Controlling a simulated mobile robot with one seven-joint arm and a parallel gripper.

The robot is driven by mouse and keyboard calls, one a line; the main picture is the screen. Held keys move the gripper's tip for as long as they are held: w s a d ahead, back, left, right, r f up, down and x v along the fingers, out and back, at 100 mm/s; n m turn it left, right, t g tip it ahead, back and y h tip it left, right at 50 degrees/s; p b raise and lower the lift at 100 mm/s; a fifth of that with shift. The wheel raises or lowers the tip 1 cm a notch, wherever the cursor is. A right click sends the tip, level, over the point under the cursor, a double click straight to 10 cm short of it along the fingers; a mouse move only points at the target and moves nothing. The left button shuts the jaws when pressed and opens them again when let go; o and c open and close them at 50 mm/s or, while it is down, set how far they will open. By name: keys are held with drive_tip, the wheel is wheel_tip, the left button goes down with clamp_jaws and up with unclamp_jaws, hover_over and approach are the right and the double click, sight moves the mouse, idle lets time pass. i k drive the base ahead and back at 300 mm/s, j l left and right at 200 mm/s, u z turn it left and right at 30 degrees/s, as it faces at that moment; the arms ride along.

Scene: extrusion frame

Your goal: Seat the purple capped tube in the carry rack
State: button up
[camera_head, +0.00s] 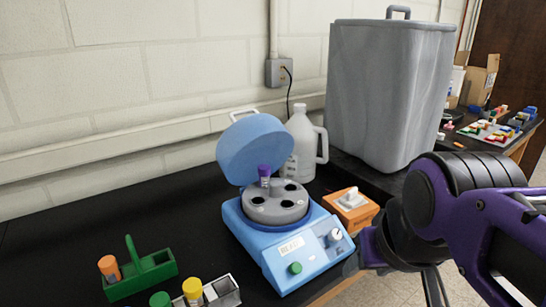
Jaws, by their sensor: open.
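The purple capped tube (264,175) stands upright in a hole at the back of the grey rotor (276,208) of a blue centrifuge (270,253). The centrifuge lid (252,146) is raised behind it. The green carry rack (142,275) with an upright handle stands at the lower left. An orange capped tube (109,268) is at its left end. My gripper (436,288) is at the lower right, to the right of the centrifuge and away from the tube. It is open, and its fingertips are partly cut off by the frame's edge.
A grey rack (224,292) with a yellow capped tube (193,289) stands at the front, with a green cap (160,299) beside it. A white jug (303,143) and a large grey bin (385,90) stand behind. An orange box (352,211) sits right of the centrifuge.

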sight(138, 275)
drive_tip(key=i+l, duration=0.2)
drive_tip(key=l, duration=0.2)
drive_tip(key=i+l, duration=0.2)
drive_tip(key=l, duration=0.2)
drive_tip(key=l+u, duration=0.1)
drive_tip(key=u, duration=1.1)
